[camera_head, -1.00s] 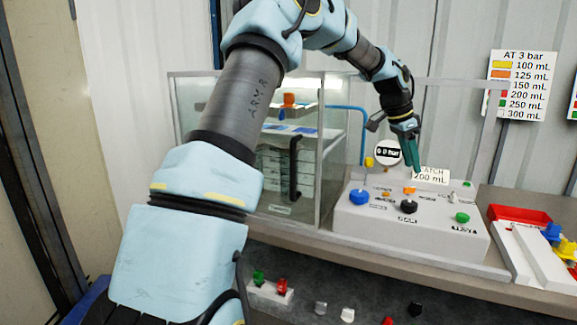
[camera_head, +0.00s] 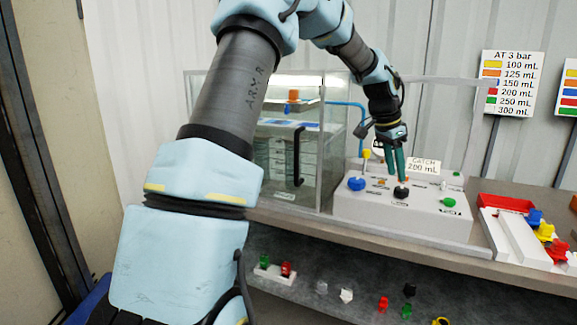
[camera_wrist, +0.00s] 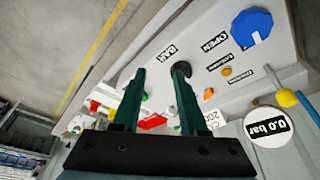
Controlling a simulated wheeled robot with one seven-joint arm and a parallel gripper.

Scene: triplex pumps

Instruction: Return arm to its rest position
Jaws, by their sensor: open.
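My arm reaches from the lower left up and over to the right in the head view. My gripper (camera_head: 398,172) points down over the white control box (camera_head: 375,212). Its two green fingers are apart, and nothing shows between them. In the wrist view the fingers (camera_wrist: 155,85) point at the box's top, with the black knob (camera_wrist: 184,70) just beyond the right fingertip. I cannot tell whether that finger touches the knob. The blue knob (camera_head: 356,184) and the green knob (camera_head: 448,202) stand on the same box. A round gauge (camera_wrist: 268,127) reads 0.0 bar.
A glass-walled cabinet (camera_head: 318,160) stands left of the box. A sign reading CATCH 200 mL (camera_head: 424,166) stands behind it. A red tray (camera_head: 507,203) and several coloured parts lie to the right. More parts sit on the lower shelf (camera_head: 330,270).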

